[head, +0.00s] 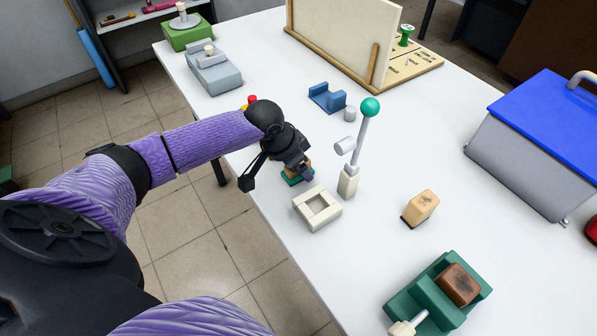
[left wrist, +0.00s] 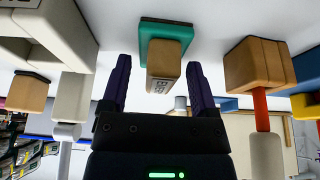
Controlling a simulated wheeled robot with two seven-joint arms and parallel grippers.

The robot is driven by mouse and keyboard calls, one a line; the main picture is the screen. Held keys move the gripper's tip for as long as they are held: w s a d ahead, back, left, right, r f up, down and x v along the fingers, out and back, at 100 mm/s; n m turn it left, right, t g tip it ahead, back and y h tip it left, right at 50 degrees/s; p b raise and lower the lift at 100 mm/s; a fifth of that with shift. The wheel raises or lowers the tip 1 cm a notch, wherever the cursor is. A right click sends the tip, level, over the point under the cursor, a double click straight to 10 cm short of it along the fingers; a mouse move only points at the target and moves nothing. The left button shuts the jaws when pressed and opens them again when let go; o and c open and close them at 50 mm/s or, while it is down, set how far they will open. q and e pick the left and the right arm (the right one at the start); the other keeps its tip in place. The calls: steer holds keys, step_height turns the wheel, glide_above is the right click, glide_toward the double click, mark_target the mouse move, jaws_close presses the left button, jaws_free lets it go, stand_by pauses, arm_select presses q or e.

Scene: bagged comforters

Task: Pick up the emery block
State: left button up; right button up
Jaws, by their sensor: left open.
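A small block with a tan wooden top and a green base (head: 297,180) stands under my left gripper (head: 299,168), near the table's left edge. A second wooden block, with a dark base (head: 420,208), stands to the right on the table. I cannot tell from the label which one is the emery block. My right gripper is out of view.
A cream square frame (head: 318,207) sits just in front of the gripper. A lever with a green ball (head: 369,107) stands close on the right. A green holder with a brown block (head: 432,292) is nearer. The white table between them is clear.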

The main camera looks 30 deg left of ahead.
arm_select(q)
steer(key=shift+r, duration=0.1)
jaws_close()
step_height(320, 180, up, 9)
steer(key=p, duration=0.4)
steer(key=shift+r, duration=0.5)
